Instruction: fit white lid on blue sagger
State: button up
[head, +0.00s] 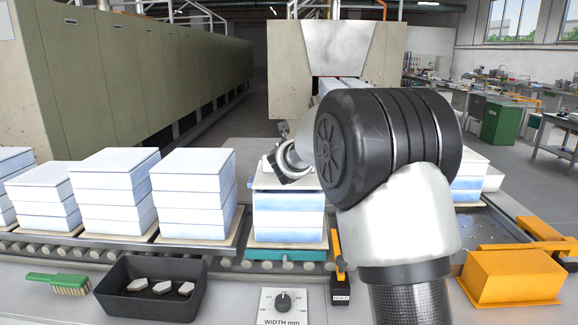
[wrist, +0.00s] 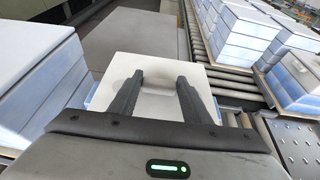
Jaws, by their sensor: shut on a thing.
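The white lid (head: 262,183) is at the top of the blue sagger stack in the middle of the roller line. My gripper (wrist: 158,90) is shut on the lid, with its two dark fingers over the middle of the square lid (wrist: 132,66) in the wrist view. In the head view my gripper (head: 284,172) is partly hidden behind my own arm. The blue sagger (head: 285,203) is directly below the lid, and a bit of blue shows past the lid's left edge in the wrist view (wrist: 92,93). I cannot tell whether the lid touches it.
White sagger stacks (head: 195,180) stand left on the roller conveyor (head: 150,246); another stack is right, behind my arm. In front are a black tray (head: 150,309) with pale pieces, a green brush (head: 57,283), a width dial (head: 283,302) and an orange fixture (head: 510,277).

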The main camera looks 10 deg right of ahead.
jog(key=shift+f+b, duration=0.55)
jog(key=shift+b, duration=0.15)
jog(key=o, duration=1.4)
jog(key=shift+o, duration=0.7)
jog(key=shift+f, duration=0.15)
jog(key=p+v, duration=0.1)
jog(key=v, duration=1.6)
jog(key=shift+s+r, duration=0.25)
